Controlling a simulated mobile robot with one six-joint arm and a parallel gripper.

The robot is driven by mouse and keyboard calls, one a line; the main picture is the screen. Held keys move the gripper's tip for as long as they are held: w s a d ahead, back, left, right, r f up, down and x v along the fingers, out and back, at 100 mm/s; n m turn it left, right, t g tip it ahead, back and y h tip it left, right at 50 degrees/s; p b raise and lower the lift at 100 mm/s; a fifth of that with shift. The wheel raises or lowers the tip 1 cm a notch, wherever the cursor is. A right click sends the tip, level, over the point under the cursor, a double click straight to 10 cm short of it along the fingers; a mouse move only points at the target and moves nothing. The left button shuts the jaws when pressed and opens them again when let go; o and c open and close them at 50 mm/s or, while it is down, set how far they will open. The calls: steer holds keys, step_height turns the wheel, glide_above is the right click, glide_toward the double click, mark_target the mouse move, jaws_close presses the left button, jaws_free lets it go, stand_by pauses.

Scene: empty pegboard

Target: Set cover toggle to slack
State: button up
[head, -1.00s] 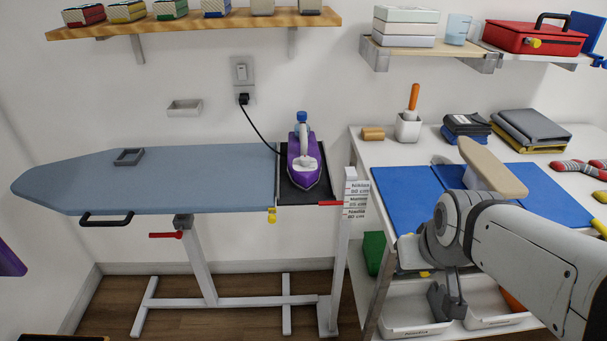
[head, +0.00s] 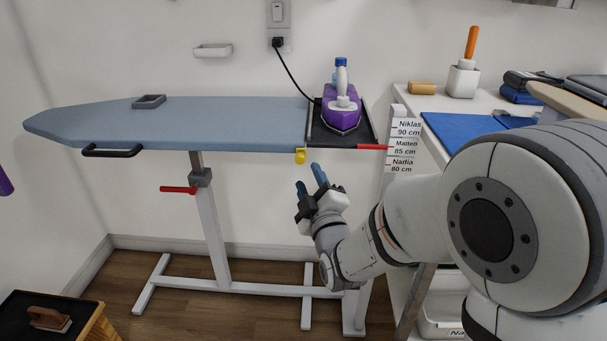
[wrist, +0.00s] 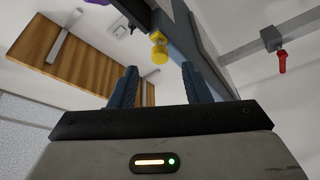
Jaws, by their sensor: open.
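A small yellow toggle (head: 300,156) hangs under the front edge at the right end of the blue ironing board (head: 190,120); I take it to be the cover toggle. It also shows in the wrist view as a yellow knob (wrist: 159,47) beyond and between my fingertips. Which setting it is in I cannot tell. My gripper (head: 309,178) is open and empty, just below the toggle, with its blue fingers (wrist: 158,75) pointing up towards it. A gap shows between fingers and toggle.
A purple iron (head: 341,113) stands on the black rest (head: 362,134) above. A red pointer (head: 375,147) juts right towards the height scale (head: 405,145). A red lever (head: 178,190) is on the board's leg. A black handle (head: 112,152) sits at the front left edge.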

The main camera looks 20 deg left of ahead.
mark_target(302, 162)
steer(key=x, duration=0.7)
steer(key=shift+w+a+r+b, duration=0.1)
steer(key=shift+w+a+b, duration=0.15)
steer(key=shift+w+b, duration=0.1)
steer(key=shift+s, duration=0.1)
jaws_close()
